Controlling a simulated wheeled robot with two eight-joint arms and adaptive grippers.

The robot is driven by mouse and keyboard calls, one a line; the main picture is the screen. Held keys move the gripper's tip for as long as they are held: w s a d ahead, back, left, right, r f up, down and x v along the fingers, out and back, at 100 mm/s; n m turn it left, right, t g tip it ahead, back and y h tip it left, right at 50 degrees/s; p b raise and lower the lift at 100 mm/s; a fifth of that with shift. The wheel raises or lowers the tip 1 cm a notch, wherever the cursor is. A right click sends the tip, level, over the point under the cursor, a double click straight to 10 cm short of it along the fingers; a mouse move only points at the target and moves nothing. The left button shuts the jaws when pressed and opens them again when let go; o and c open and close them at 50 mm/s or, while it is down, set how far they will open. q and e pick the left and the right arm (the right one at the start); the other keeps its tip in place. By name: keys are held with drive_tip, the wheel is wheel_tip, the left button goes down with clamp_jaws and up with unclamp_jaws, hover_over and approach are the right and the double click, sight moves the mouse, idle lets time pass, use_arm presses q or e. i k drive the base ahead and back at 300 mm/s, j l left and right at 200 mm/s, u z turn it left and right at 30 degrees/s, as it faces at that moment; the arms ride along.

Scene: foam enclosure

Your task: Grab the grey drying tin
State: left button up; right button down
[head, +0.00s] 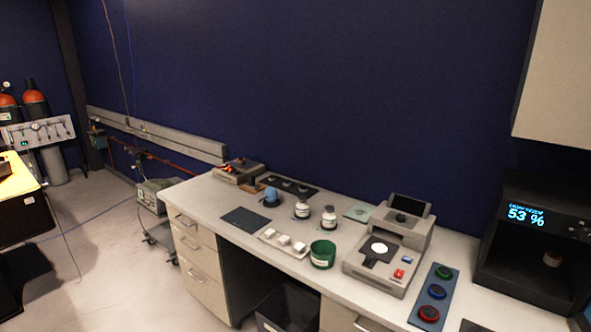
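I cannot pick out a grey drying tin for certain. A small pale round container (552,259) stands inside the dark cabinet (490,272) at the right, whose display reads 53 %; its colour is hard to judge in the shade. A green round tin (322,256) stands near the front edge of the bench (215,200). Green (443,272), blue (437,291) and red (429,313) round pieces sit on a blue-grey strip (450,284). Neither of my grippers is in view.
A grey weighing device (375,276) stands between the green tin and the strip. Two white jars (329,219), a tray of white blocks (270,245), a blue item (271,197) and a dark mat (245,220) occupy the bench. Drawers (200,270) and a dark bin (290,309) are below. Floor is open at left.

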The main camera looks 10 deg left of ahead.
sight(240, 161)
drive_tip(key=i+j+u, duration=0.2)
drive_tip(key=j+u, duration=0.25)
drive_tip(key=i+j+u, duration=0.2)
drive_tip(key=u, duration=0.3)
drive_tip(key=i+j+u, duration=0.15)
drive_tip(key=i+u, duration=0.15)
drive_tip(key=u, duration=0.15)
drive_tip(key=i+j+u, duration=0.1)
drive_tip(key=i+u, duration=0.2)
drive_tip(key=u, duration=0.15)
drive_tip(key=i+j+u, duration=0.1)
drive_tip(key=i, duration=1.3)
drive_tip(key=i+z, duration=0.35)
drive_tip(key=i, duration=0.15)
drive_tip(key=i+j+z, duration=0.3)
drive_tip(key=i, duration=0.15)
drive_tip(key=i+j+z, duration=0.15)
drive_tip(key=i+z, duration=0.2)
drive_tip(key=i, duration=0.15)
drive_tip(key=i+j+z, duration=0.35)
drive_tip(key=i+j, duration=0.05)
